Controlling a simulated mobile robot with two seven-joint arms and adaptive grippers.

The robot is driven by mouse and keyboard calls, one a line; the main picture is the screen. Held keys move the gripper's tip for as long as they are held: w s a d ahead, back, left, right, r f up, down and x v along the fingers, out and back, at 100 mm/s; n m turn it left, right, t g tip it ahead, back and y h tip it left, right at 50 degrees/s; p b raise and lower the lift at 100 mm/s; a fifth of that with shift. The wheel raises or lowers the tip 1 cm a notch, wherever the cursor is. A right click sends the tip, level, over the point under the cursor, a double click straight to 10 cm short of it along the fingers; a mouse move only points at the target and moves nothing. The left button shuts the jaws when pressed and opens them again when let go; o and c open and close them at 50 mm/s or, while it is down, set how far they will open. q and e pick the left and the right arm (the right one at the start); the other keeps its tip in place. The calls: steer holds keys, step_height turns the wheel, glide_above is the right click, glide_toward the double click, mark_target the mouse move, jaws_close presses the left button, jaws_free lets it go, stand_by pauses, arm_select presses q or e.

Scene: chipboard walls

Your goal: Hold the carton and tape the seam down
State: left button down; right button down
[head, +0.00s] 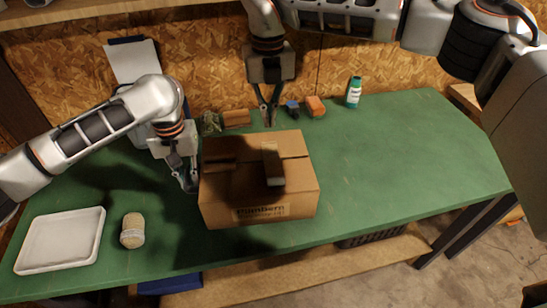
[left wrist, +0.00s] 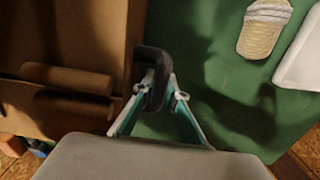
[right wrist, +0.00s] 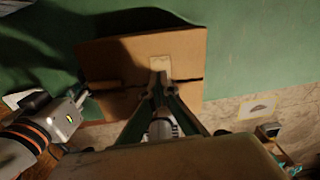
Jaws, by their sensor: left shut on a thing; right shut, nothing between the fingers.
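A brown cardboard carton (head: 258,212) stands closed on the green table, and its top also shows in the right wrist view (right wrist: 110,62). A tan strip-like piece (head: 272,165) lies across the middle of its top; it shows pale in the right wrist view (right wrist: 176,66). My left gripper (head: 190,183) is at the carton's left side, shut on a dark hook-shaped piece (left wrist: 150,72) against the carton's edge. I cannot tell whether that piece belongs to the carton. My right gripper (head: 268,122) is shut and empty, pointing down by the carton's far edge in the head view.
A white tray (head: 35,262) and a pale ribbed cup-like object (head: 132,231) are at the front left. Along the back are a brown block (head: 236,118), a blue item (head: 292,107), an orange block (head: 316,106) and a green bottle (head: 354,93). The table's right side is clear.

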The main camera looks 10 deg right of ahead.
mark_target(269, 144)
steer(key=s+r, duration=0.3)
steer(key=s, duration=0.6)
steer(key=shift+s+f, duration=0.1)
steer(key=shift+f, duration=2.8)
steer(key=shift+a+f, duration=0.1)
steer(key=shift+f, duration=0.2)
steer(key=shift+f, duration=0.35)
steer(key=shift+f, duration=0.65)
steer(key=shift+f, duration=0.35)
steer(key=shift+f, duration=0.5)
steer(key=shift+w, duration=4.8)
